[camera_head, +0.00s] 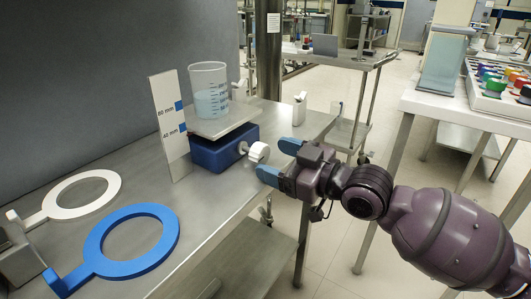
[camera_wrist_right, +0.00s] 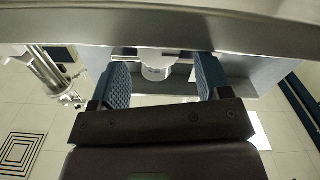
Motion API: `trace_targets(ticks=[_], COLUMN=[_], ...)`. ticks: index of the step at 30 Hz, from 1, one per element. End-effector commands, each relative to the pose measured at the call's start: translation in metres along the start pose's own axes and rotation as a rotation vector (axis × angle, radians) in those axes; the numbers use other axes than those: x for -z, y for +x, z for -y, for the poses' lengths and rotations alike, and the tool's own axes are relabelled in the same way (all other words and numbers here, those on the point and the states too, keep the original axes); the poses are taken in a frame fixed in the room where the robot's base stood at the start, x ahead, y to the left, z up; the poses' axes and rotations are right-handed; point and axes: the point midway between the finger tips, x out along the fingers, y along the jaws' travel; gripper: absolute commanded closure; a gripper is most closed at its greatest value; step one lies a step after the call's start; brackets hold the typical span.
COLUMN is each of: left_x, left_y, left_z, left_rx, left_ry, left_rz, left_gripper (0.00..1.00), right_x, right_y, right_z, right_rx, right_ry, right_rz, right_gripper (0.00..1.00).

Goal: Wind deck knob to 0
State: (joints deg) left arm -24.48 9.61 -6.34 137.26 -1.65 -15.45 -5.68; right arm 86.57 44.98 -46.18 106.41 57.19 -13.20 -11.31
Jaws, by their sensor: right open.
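The deck knob (camera_head: 259,152) is white and sticks out from the right side of a blue jack base (camera_head: 222,150). A grey deck plate (camera_head: 222,124) sits above the base and carries a beaker (camera_head: 209,92) of pale blue liquid. A white scale board (camera_head: 169,122) with blue marks at 80 mm and 40 mm stands beside it. My right gripper (camera_head: 275,159) is open, its blue fingertips just right of the knob. In the right wrist view the white knob (camera_wrist_right: 156,73) shows between the open fingers, with no contact visible. My left gripper is out of view.
A white ring (camera_head: 111,183) and a blue ring (camera_head: 101,251) on handles are at the bench's left. A small white container (camera_head: 299,109) stands near the bench's back right edge. A white table (camera_head: 448,104) with coloured knobs stands right, across open floor.

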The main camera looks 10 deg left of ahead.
Motion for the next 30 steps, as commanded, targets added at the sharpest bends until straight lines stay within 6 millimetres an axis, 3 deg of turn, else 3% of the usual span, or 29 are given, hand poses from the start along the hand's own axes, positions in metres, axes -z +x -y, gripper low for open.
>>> trace_targets(ticks=[6,13,30], left_x=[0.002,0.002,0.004], left_y=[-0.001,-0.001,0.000], left_z=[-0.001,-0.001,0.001], left_rx=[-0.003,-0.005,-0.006], left_ry=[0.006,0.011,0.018], left_rz=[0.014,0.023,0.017], left_gripper=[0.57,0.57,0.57], right_x=[0.001,0.000,0.000], right_y=[-0.039,-0.065,-0.075], right_z=[-0.001,0.000,0.001], right_rx=[-0.002,0.000,-0.001], right_ry=[-0.004,-0.002,0.001], right_rz=[0.002,0.002,0.000], right_gripper=[0.29,0.29,0.29])
